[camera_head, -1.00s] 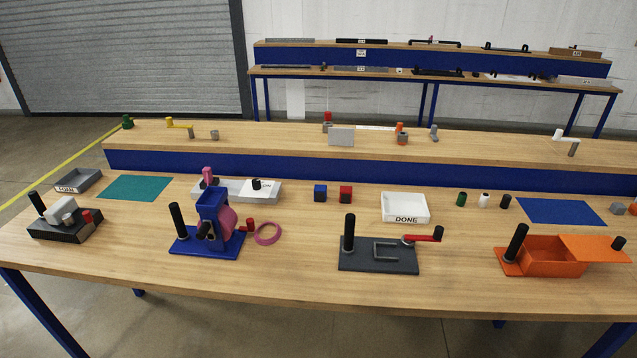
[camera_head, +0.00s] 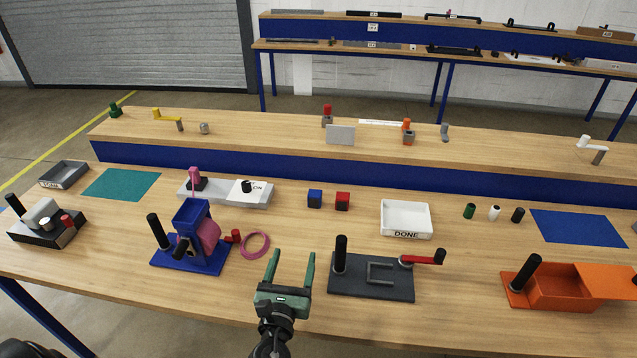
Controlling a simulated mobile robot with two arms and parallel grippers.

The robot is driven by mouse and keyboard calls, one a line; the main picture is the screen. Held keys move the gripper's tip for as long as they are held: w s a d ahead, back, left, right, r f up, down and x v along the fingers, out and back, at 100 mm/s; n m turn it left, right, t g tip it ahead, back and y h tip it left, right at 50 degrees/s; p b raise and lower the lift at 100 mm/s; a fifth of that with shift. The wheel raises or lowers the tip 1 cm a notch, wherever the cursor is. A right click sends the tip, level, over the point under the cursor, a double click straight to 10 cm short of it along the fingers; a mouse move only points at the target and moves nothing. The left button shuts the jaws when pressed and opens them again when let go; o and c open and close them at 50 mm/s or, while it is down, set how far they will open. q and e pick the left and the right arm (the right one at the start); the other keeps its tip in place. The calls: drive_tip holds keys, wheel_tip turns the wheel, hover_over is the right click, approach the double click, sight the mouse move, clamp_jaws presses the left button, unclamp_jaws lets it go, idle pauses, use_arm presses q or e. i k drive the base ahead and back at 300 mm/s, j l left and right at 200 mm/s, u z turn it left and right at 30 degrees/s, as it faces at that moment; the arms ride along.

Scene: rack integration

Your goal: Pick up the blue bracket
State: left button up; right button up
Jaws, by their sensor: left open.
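A blue bracket-like stand (camera_head: 192,217) rises from a blue base plate at the left middle of the near table. It holds a pink roll, and a black upright handle stands on its plate. I cannot tell for certain that this stand is the blue bracket. My left gripper (camera_head: 291,258) is open and empty at the table's front edge. Its green fingers point away from me, to the right of the blue stand and apart from it. My right gripper is out of view.
A pink ring (camera_head: 255,244) lies between the blue stand and my left gripper. A dark plate (camera_head: 350,287) with a black handle is close on the gripper's right.

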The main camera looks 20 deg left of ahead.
sight(315, 196)
drive_tip(key=i+j, duration=0.2)
drive_tip(key=i, duration=0.25)
drive_tip(key=i+j, duration=0.15)
drive_tip(key=i, duration=0.3)
